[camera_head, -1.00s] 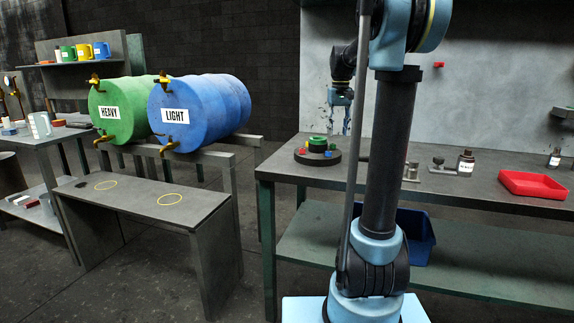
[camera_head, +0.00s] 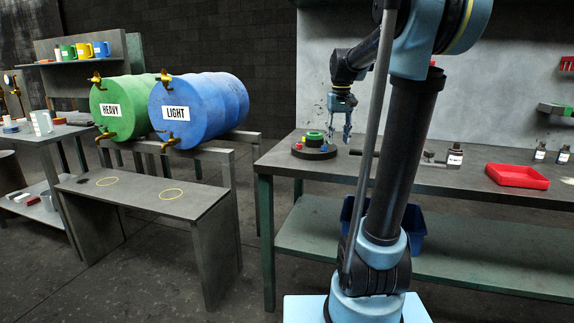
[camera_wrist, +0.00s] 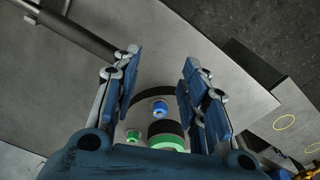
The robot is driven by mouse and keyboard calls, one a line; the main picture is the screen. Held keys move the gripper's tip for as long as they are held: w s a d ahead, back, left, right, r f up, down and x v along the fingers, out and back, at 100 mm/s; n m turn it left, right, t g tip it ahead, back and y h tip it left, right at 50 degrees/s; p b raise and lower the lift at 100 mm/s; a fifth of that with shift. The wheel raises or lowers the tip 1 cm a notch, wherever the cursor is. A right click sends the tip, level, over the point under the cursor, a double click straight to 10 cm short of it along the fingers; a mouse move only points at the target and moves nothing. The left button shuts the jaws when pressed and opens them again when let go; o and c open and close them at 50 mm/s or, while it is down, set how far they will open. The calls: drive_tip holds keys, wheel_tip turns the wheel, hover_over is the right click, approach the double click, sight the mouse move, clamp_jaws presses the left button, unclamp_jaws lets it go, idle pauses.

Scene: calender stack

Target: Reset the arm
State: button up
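My gripper (camera_head: 346,132) hangs fingers-down over the workbench at the right, just right of a dark round stand. In the wrist view my gripper (camera_wrist: 161,60) has its two blue finger pads well apart with nothing held between them. The dark stand (camera_head: 301,152) bears a green ring (camera_head: 314,135) and small red, yellow and blue pieces. Through the finger gap the wrist view shows the green ring (camera_wrist: 167,142) and a blue knob (camera_wrist: 160,107). My arm's column hides part of the bench.
A red tray (camera_head: 517,175), a labelled bottle (camera_head: 454,156) and other bottles stand on the workbench (camera_head: 410,180). A blue bin (camera_head: 412,228) sits below. The green HEAVY drum (camera_head: 108,95) and blue LIGHT drum (camera_head: 190,112) lie on a rack at left, behind a low bench (camera_head: 140,196).

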drive_tip(key=s+f+t, duration=0.1)
drive_tip(key=s+f, duration=1)
drive_tip(key=s, duration=0.3)
drive_tip(key=s+f, duration=1.1)
drive_tip(key=s, duration=0.3)
drive_tip(key=shift+s+d+t, duration=0.15)
drive_tip(key=shift+d+t, duration=0.05)
drive_tip(key=shift+t, duration=0.2)
drive_tip(key=shift+s+f+m, duration=0.1)
drive_tip(key=shift+f+m, duration=0.1)
drive_tip(key=shift+m, duration=0.1)
drive_tip(key=shift+c, duration=0.8)
drive_tip(key=shift+d, duration=0.1)
